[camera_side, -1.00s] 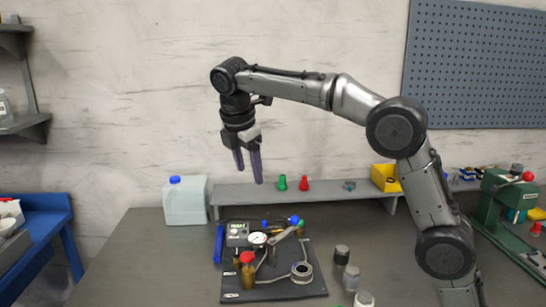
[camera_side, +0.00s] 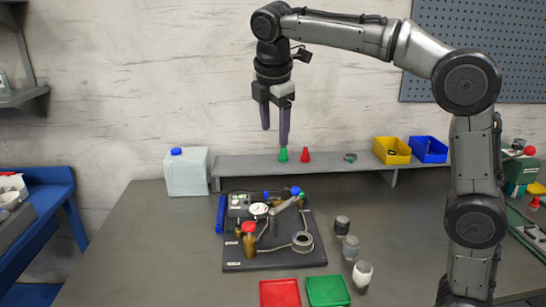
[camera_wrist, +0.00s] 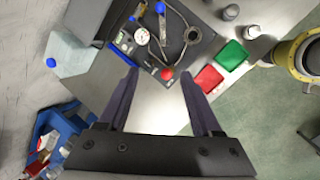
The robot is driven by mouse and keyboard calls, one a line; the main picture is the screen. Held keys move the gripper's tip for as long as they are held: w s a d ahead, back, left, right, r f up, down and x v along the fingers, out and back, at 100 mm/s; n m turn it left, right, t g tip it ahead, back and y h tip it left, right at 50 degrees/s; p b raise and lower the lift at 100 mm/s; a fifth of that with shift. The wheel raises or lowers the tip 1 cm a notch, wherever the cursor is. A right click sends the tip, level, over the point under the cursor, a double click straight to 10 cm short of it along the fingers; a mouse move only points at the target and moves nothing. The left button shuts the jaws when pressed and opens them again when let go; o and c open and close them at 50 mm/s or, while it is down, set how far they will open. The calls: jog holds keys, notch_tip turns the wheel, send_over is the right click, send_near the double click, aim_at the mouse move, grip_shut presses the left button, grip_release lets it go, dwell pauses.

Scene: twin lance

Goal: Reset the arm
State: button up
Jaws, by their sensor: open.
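My gripper (camera_side: 275,122) hangs high above the grey work table, pointing down, with its two dark fingers apart and nothing between them. In the side view its fingertips are in front of the wall, above the back shelf. In the wrist view the open fingers (camera_wrist: 158,88) frame bare table. My arm is raised and bent, its links reaching in from the right side.
A black board (camera_side: 240,263) with a gauge, valves and hoses lies on the table. Several small cylinders (camera_side: 350,247) stand right of it. Red (camera_side: 280,293) and green (camera_side: 327,291) trays lie in front. A white jug (camera_side: 187,172) and shelf (camera_side: 250,166) stand behind.

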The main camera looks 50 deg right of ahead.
jog(key=s+d+r+m+t+y, duration=0.1)
jog(key=s+m, duration=0.1)
jog(key=s, duration=0.5)
jog(key=s+d+r+m+t, duration=0.1)
jog(key=s, duration=0.7)
jog(key=s+a+f+m+y, duration=0.1)
jog(key=s+f+m, duration=0.4)
jog(key=f, duration=0.3)
jog(key=s+a+f+m+t+y, duration=0.1)
jog(key=s+a+f+m, duration=0.1)
jog(key=s+f+m, duration=0.4)
notch_tip(320, 180, down, 2)
jog(key=shift+s+a+m, duration=0.15)
jog(key=shift+a+m, duration=0.05)
jog(key=shift+m, duration=0.5)
